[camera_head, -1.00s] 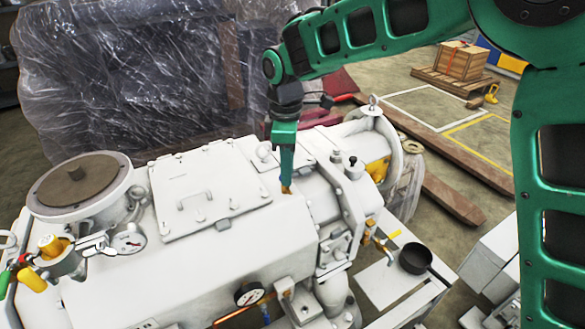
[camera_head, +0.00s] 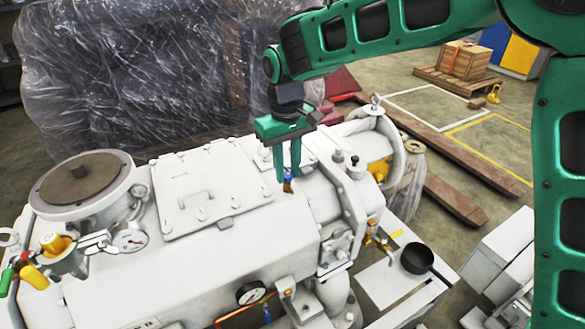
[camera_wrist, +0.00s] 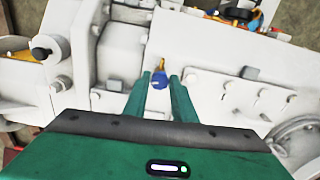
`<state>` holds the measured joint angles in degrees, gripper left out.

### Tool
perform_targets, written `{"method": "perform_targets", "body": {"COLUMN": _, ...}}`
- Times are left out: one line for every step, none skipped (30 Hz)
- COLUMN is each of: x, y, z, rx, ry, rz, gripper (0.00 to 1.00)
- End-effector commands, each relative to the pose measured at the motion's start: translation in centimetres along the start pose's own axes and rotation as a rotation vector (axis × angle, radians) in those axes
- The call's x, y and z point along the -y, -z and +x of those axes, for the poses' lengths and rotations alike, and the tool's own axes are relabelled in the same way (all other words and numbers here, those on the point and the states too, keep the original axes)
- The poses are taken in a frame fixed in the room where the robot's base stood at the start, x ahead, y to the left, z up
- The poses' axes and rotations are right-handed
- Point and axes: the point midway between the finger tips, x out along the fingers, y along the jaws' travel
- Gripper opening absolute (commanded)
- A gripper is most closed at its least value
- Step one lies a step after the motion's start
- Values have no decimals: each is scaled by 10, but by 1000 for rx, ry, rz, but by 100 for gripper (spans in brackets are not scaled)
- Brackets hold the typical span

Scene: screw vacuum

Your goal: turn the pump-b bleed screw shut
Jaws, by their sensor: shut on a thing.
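The bleed screw (camera_head: 288,188) is a small blue knob with a brass-coloured part beside it, on top of the white pump (camera_head: 240,245). It also shows in the wrist view (camera_wrist: 160,82), where a brass-coloured spout points away from my gripper. My gripper (camera_head: 284,180) reaches down onto the screw from above, with its two green fingers on either side. In the wrist view the fingertips (camera_wrist: 160,77) flank the blue knob and are shut on it. The screw's lower part is hidden.
A bolted cover with a handle (camera_head: 205,190) lies left of the screw. A flanged joint (camera_head: 350,185) stands to the right. A black pan (camera_head: 416,260) sits on a side table (camera_head: 395,290).

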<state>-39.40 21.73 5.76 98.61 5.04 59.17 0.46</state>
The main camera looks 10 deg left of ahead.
Motion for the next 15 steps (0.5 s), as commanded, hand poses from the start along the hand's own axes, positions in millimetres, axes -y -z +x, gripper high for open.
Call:
{"method": "perform_targets", "body": {"x": -4, "y": 4, "z": -3, "rx": -13, "ry": -2, "rz": 46, "gripper": 2}}
{"method": "perform_targets", "body": {"x": -4, "y": 4, "z": -3, "rx": -13, "ry": -2, "rz": 69, "gripper": 2}}
{"method": "perform_targets", "body": {"x": -4, "y": 4, "z": -3, "rx": -13, "ry": -2, "rz": 100, "gripper": 2}}
{"method": "perform_targets", "body": {"x": -4, "y": 4, "z": -3, "rx": -13, "ry": -2, "rz": 122, "gripper": 2}}
{"method": "perform_targets", "body": {"x": -4, "y": 4, "z": -3, "rx": -13, "ry": -2, "rz": 142, "gripper": 2}}
{"method": "perform_targets", "body": {"x": -4, "y": 4, "z": -3, "rx": -13, "ry": -2, "rz": 168, "gripper": 2}}
{"method": "perform_targets", "body": {"x": -4, "y": 4, "z": -3, "rx": -13, "ry": -2, "rz": 186, "gripper": 2}}
{"method": "perform_targets", "body": {"x": -4, "y": 4, "z": -3, "rx": -13, "ry": -1, "rz": 203, "gripper": 2}}
{"method": "perform_targets", "body": {"x": -4, "y": 4, "z": -3, "rx": -13, "ry": -2, "rz": 225, "gripper": 2}}
{"method": "perform_targets", "body": {"x": -4, "y": 4, "z": -3, "rx": -13, "ry": -2, "rz": 239, "gripper": 2}}
{"method": "perform_targets", "body": {"x": -4, "y": 4, "z": -3, "rx": -12, "ry": -2, "rz": 253, "gripper": 2}}
{"method": "perform_targets", "body": {"x": -4, "y": 4, "z": -2, "rx": -12, "ry": -2, "rz": 269, "gripper": 2}}
{"method": "perform_targets", "body": {"x": -4, "y": 4, "z": -3, "rx": -12, "ry": -2, "rz": 279, "gripper": 2}}
{"method": "perform_targets", "body": {"x": -4, "y": 4, "z": -3, "rx": -12, "ry": -2, "rz": 289, "gripper": 2}}
{"method": "perform_targets", "body": {"x": -4, "y": 4, "z": -2, "rx": -12, "ry": -2, "rz": 300, "gripper": 2}}
